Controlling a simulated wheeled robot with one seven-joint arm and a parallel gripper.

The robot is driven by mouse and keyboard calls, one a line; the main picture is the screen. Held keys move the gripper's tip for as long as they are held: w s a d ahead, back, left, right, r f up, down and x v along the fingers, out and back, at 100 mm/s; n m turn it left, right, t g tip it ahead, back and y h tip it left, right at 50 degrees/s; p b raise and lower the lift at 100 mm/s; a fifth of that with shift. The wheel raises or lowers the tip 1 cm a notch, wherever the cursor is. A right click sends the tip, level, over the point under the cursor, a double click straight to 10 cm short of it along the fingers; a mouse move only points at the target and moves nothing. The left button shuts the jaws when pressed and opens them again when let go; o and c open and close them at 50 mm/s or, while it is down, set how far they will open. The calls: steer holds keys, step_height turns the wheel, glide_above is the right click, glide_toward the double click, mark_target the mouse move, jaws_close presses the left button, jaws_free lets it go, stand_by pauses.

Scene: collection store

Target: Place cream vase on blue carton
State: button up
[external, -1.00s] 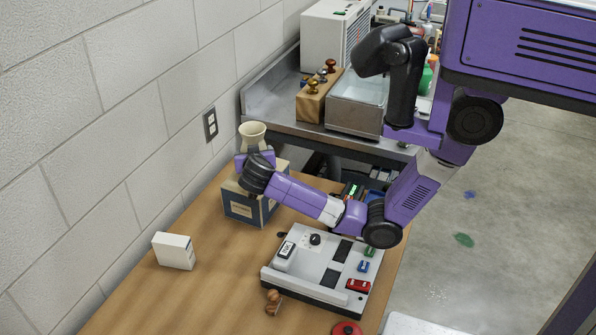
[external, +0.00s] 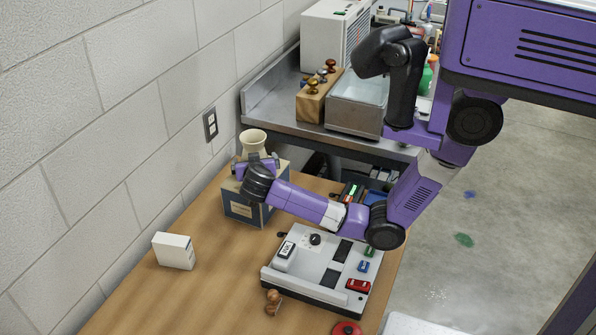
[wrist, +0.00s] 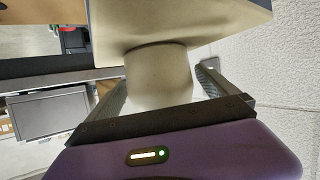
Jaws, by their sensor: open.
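The cream vase (external: 253,141) stands upright on top of the blue carton (external: 243,212), which has a pale upper part and a blue lower part. The carton stands on the wooden table near the wall. My gripper (external: 257,158) is open at the vase, on its near side. In the wrist view the vase (wrist: 158,75) sits between the two spread fingers, with its base against the carton's pale top (wrist: 185,25). A gap shows beside the right finger; contact on the left is unclear. The vase's rim is hidden behind the gripper body there.
A grey control panel (external: 297,268) lies on the table below my forearm. A white box (external: 174,251) stands to the left of it. The wall (external: 120,150) rises close behind the carton. A metal bench (external: 290,120) stands beyond the table.

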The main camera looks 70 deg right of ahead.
steer(key=shift+r, duration=0.1)
steer(key=shift+r, duration=0.15)
steer(key=b+v, duration=0.1)
steer(key=v, duration=1.1)
steer(key=shift+w, duration=0.1)
